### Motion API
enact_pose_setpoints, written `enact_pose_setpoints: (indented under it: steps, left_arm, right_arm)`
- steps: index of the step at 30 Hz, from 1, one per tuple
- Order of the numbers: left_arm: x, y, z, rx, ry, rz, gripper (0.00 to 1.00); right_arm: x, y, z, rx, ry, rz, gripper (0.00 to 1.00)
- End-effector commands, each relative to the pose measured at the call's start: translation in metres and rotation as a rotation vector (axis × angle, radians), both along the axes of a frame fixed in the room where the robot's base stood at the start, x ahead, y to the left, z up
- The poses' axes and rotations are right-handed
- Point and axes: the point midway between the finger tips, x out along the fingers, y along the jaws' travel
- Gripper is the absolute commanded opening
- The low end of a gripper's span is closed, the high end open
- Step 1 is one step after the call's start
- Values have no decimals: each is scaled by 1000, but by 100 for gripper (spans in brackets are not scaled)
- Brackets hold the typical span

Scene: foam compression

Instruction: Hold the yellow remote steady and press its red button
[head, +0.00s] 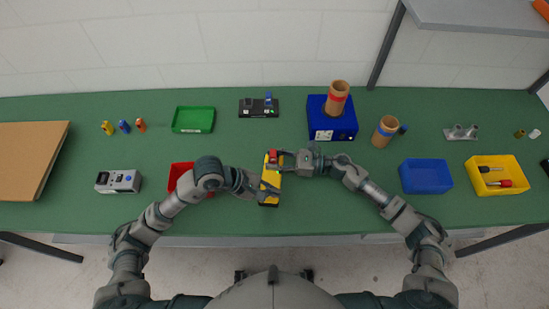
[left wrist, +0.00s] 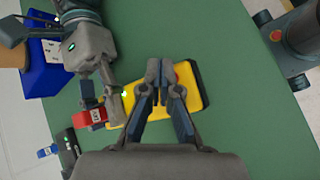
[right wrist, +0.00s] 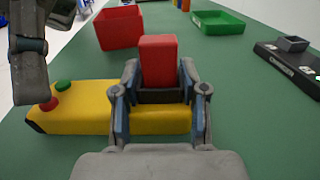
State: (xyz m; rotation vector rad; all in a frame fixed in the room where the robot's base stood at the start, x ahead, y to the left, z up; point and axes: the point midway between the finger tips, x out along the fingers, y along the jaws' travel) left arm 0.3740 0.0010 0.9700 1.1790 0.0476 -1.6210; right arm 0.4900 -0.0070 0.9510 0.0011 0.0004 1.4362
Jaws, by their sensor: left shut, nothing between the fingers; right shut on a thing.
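The yellow remote (head: 270,182) lies on the green table in front of me; it also shows in the left wrist view (left wrist: 184,92) and right wrist view (right wrist: 100,118). Its red button (right wrist: 48,104) and green button (right wrist: 64,87) sit near its left end in the right wrist view. A red block (right wrist: 158,58) stands at the other end. My right gripper (right wrist: 160,78) is shut on the remote at that end, its fingers either side of the red block. My left gripper (left wrist: 161,72) is shut and empty, above the button end. Contact with the button cannot be told.
A red bin (head: 180,173) stands close to my left arm. A green tray (head: 193,120), a black device (head: 258,107) and a blue box (head: 332,127) stand behind. A blue bin (head: 425,176) and a yellow bin (head: 498,184) stand at the right.

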Motion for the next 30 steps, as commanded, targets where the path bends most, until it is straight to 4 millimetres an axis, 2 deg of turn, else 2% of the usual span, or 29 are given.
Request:
enact_pose_setpoints:
  steps: [5, 14, 30]
  left_arm:
    - [0, 0, 8, 1, -1, 0, 0]
    - [0, 0, 10, 0, -1, -1, 0]
    - [0, 0, 64, -1, -2, -1, 0]
  right_arm:
    - [0, 0, 0, 1, 0, 0, 0]
    - [0, 0, 0, 1, 0, 0, 0]
    - [0, 0, 0, 1, 0, 0, 0]
